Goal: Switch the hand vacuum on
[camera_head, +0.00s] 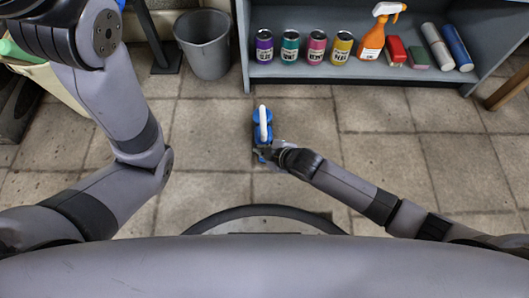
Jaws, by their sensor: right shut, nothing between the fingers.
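The hand vacuum (256,131) is blue with a pale strip along its top, seen from above at the centre of the head view. I cannot tell whether it rests on the floor or on something hidden beneath it. My right gripper (265,154) is at the vacuum's near end, shut with nothing between its fingers. It overlaps the vacuum in the picture; whether it touches is unclear. The switch is too small to make out. My left arm comes down at the left, and its gripper is out of view.
A grey shelf (360,71) at the back holds several cans, an orange spray bottle (372,42), red and green blocks and two rolls. A grey bucket (207,48) stands back left. The tiled floor (385,135) right of the vacuum is clear.

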